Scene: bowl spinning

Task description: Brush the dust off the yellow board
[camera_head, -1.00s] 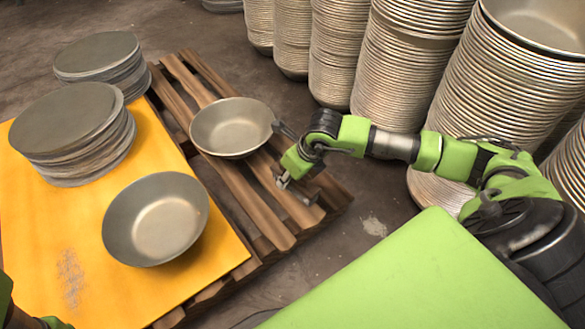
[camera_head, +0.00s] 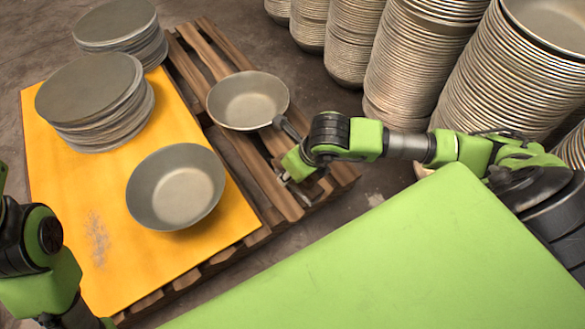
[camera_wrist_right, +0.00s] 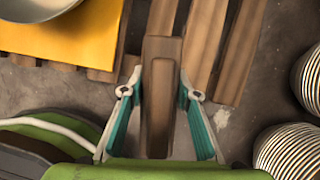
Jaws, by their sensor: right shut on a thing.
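The yellow board (camera_head: 70,270) lies on a wooden pallet at the left of the head view. A patch of grey dust (camera_head: 97,240) is on its front left part. My right gripper (camera_head: 292,183) is above the pallet, right of the board and apart from it. In the right wrist view, my right gripper (camera_wrist_right: 163,100) is shut on a brown wooden brush handle (camera_wrist_right: 161,60) between its teal finger pads. Any bristles are hidden. My left arm shows at the left edge of the head view, but its fingers are out of frame.
A grey bowl (camera_head: 176,187) and a stack of round plates (camera_head: 95,100) stand on the board; another stack (camera_head: 120,30) is behind. A second bowl (camera_head: 247,99) is on the pallet (camera_head: 205,50). Tall bowl stacks (camera_head: 425,70) stand at the right.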

